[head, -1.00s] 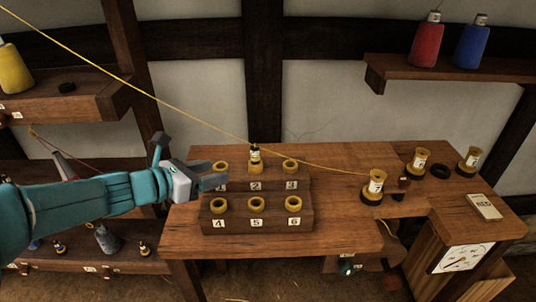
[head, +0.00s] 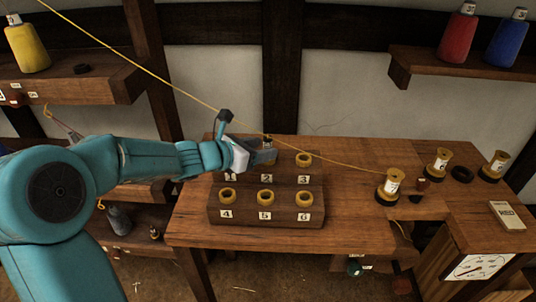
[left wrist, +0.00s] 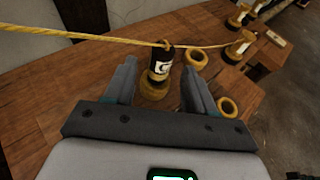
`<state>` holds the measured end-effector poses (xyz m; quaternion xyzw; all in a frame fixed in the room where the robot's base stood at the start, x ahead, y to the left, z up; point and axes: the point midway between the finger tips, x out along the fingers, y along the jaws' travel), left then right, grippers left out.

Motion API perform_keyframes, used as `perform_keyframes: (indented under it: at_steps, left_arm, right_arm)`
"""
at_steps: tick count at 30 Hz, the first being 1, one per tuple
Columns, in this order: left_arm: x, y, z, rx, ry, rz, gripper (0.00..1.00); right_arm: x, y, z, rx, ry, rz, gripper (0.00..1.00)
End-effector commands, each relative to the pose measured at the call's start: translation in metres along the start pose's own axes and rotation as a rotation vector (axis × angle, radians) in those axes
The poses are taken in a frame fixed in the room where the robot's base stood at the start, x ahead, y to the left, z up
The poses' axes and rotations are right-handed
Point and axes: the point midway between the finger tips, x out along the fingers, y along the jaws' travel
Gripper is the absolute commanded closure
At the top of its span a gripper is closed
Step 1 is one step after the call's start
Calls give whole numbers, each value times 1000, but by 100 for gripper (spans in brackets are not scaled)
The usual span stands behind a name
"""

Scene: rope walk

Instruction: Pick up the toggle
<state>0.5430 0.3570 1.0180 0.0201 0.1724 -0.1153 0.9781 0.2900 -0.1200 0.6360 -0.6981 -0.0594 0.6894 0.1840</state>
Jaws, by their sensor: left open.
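The toggle (left wrist: 161,62) is a small dark upright piece with a white label. It stands in a yellow ring at place 2 of the stepped wooden block (head: 240,217); a yellow cord meets its top. In the head view only its top (head: 267,140) shows behind my left gripper (head: 264,156). In the left wrist view my left gripper (left wrist: 159,72) is open, with one finger on each side of the toggle. I cannot tell whether either finger touches it. My right gripper is not in view.
Yellow rings, such as the one at place 5 (head: 265,197), sit on the block. Labelled yellow spools (head: 389,187) stand to the right on the bench (head: 350,220). The yellow cord (head: 130,66) crosses above my left arm. Shelves with cones stand at both sides.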

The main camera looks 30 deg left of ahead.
Motion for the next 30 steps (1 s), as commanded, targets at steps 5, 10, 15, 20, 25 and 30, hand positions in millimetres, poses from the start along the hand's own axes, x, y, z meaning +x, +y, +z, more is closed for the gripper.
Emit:
perform_keyframes:
  at_steps: [5,10,15,20,25,30]
  left_arm:
    - [32,1,1,-1,2,-4,45]
    - [49,1,2,0,1,-1,45]
    - [50,2,2,1,1,0,45]
    - [50,2,2,0,1,-1,81]
    - [50,2,2,0,1,-1,100]
    - [49,2,2,0,1,-1,100]
  right_arm:
    - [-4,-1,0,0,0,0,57]
    - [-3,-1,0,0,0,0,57]
    - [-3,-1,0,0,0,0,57]
    - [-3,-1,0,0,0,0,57]
    - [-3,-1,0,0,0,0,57]
    - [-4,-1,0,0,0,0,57]
